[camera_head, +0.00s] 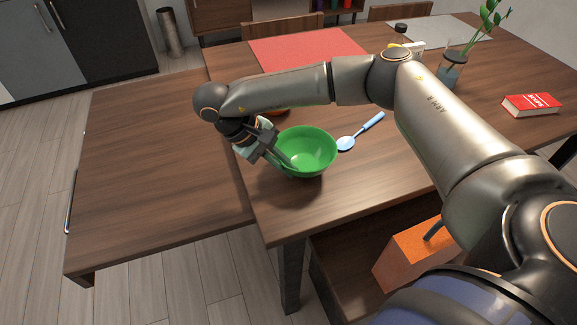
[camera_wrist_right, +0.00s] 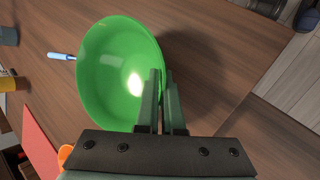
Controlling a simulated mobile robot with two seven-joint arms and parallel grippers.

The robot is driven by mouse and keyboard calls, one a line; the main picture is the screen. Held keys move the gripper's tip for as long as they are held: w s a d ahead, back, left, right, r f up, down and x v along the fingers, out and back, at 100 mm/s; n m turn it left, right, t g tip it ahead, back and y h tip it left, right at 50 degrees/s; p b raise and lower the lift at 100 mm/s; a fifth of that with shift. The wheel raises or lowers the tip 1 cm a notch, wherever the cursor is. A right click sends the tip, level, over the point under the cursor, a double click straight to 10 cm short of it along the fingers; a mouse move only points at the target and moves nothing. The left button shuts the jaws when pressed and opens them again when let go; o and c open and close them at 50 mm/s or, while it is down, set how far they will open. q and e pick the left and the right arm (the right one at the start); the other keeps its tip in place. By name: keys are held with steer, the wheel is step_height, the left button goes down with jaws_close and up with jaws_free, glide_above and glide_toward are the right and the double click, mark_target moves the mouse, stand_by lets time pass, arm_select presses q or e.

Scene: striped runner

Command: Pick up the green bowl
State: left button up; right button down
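The green bowl (camera_head: 312,150) is upright near the left front part of the wooden table. My right gripper (camera_head: 284,158) reaches down to its left rim. In the right wrist view, the bowl (camera_wrist_right: 112,70) has one finger inside its wall and the other outside. The two fingers (camera_wrist_right: 162,78) are close together with the rim pinched between them. I cannot tell whether the bowl's base touches the table. My left gripper is not in view.
A blue spoon (camera_head: 346,143) lies right of the bowl. An orange item (camera_head: 279,112) is partly hidden behind my right arm. A red placemat (camera_head: 305,45), a plant in a glass (camera_head: 450,72) and a red book (camera_head: 530,105) are farther off. The table's left part is clear.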

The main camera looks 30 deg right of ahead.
steer(key=w+a+r+p, duration=0.2)
steer(key=w+a+r, duration=0.6)
steer(key=w+r, duration=0.3)
steer(key=shift+a+r, duration=0.2)
steer(key=shift+r, duration=0.1)
